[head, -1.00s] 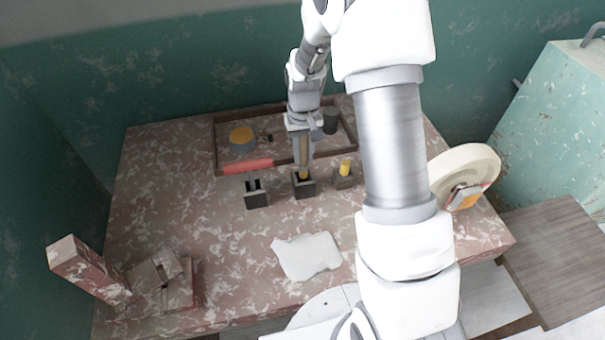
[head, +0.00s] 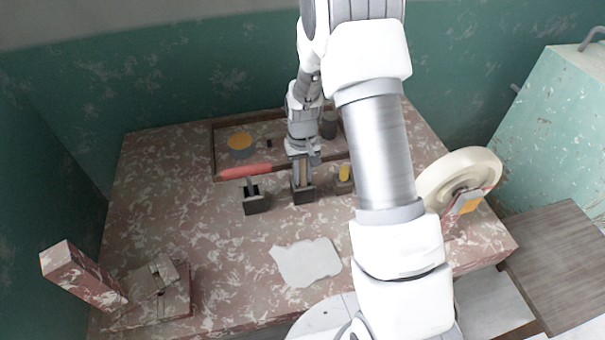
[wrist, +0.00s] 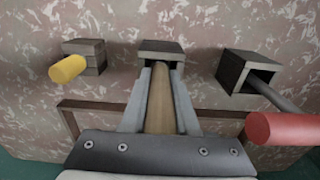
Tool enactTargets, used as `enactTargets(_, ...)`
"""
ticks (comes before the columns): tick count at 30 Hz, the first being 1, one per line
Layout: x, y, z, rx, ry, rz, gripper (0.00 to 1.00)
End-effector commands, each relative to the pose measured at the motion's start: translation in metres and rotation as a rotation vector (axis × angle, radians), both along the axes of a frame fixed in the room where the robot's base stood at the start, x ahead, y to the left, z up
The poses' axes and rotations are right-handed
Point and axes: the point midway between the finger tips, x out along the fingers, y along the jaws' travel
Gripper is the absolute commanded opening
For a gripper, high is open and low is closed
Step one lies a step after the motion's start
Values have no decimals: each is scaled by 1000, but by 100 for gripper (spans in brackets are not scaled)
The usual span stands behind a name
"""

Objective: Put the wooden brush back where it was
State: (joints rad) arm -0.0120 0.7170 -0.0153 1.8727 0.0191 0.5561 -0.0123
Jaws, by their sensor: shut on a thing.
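The wooden brush (wrist: 158,105) shows in the wrist view as a tan handle lying between my two fingers. My gripper (head: 302,178) is shut on it, above the middle of three dark block holders. The middle holder (head: 303,194) also shows in the wrist view (wrist: 160,47). The brush's lower end runs into this holder's opening, so its tip is hidden. How deep it sits, I cannot tell. The brush looks close to upright.
A yellow-handled tool (head: 344,172) stands in the right holder. Behind is a wooden-rimmed tray (head: 214,150) with a blue-and-orange round pot (head: 240,145). A pale clay sheet (head: 307,262) lies in front.

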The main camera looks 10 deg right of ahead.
Motion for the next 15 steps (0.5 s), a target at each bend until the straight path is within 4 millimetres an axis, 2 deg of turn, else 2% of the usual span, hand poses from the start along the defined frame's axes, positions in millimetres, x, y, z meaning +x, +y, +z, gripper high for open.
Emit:
enactTargets(7, -1, 0, -7, 0, 1, 0, 0)
enactTargets(8, -1, 0, -8, 0, 2, 0, 31)
enactTargets(12, -2, 0, -9, 0, 4, 0, 57)
enactTargets(15, -2, 0, -7, 0, 4, 0, 58)
